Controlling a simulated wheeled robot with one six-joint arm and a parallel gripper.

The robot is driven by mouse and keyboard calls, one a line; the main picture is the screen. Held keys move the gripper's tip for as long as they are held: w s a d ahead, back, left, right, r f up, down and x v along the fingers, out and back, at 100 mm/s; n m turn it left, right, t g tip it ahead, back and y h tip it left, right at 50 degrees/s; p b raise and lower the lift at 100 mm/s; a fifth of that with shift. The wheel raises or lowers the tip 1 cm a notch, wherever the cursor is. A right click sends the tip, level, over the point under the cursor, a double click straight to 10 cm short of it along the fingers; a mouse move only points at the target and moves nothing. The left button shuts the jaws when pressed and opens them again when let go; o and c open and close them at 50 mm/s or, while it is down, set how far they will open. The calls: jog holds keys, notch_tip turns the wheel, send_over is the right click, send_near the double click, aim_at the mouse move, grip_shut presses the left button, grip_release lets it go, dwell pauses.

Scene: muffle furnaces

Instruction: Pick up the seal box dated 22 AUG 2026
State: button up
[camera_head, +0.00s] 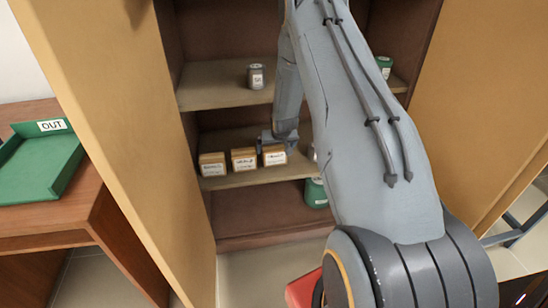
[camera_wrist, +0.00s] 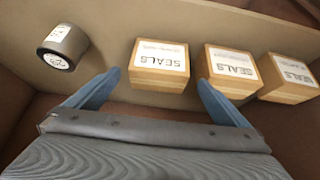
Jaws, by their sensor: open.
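Three tan seal boxes with white labels stand in a row on the middle shelf: a left one (camera_head: 212,164), a middle one (camera_head: 244,159) and a right one (camera_head: 274,154). In the wrist view the labels read SEALS, but the date lines are too small to read. There, one box (camera_wrist: 160,65) lies ahead of and between my open fingers, a second box (camera_wrist: 230,71) is just beyond the right fingertip, and a third (camera_wrist: 288,78) is farther right. My gripper (camera_wrist: 158,80) is open and empty; in the head view it (camera_head: 278,141) is at the right box, partly hidden.
A grey labelled can (camera_wrist: 62,47) stands left of the boxes in the wrist view. Another can (camera_head: 256,76) is on the upper shelf (camera_head: 210,94). Open cabinet doors (camera_head: 125,120) flank the shelves. A green OUT tray (camera_head: 40,165) sits on the left table.

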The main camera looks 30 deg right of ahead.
aim_at(274, 153)
jog(key=shift+x, duration=4.05)
jog(key=c, duration=1.2)
